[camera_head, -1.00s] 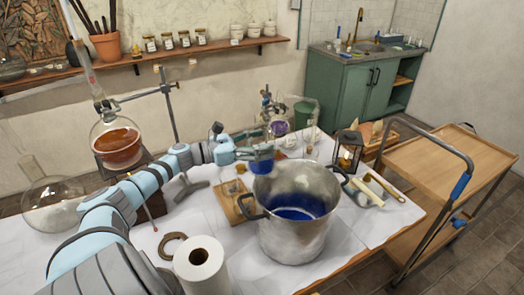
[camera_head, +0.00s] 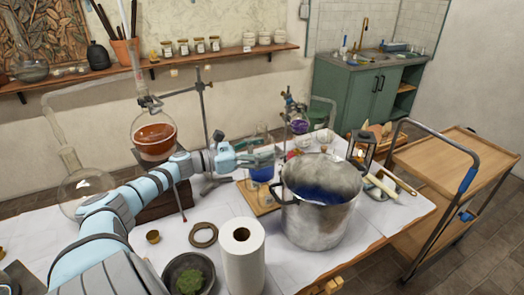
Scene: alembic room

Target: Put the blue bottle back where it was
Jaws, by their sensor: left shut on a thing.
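My left gripper (camera_head: 266,157) comes in from the left and is shut on the blue bottle (camera_head: 262,174). Only the blue lower part of the bottle shows clearly; the gripper covers its upper part. The bottle looks upright, left of and behind the large metal pot (camera_head: 318,225), and shows in front of a wooden board (camera_head: 258,204). I cannot tell whether the bottle touches the board. The pot has blue on its inside. My right gripper is not in view.
A round flask of brown liquid (camera_head: 154,138) on a stand and a clear round flask (camera_head: 84,188) are at the left. A paper roll (camera_head: 242,258) and a bowl of green stuff (camera_head: 188,276) stand in front. A lantern (camera_head: 361,148) is behind right of the pot.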

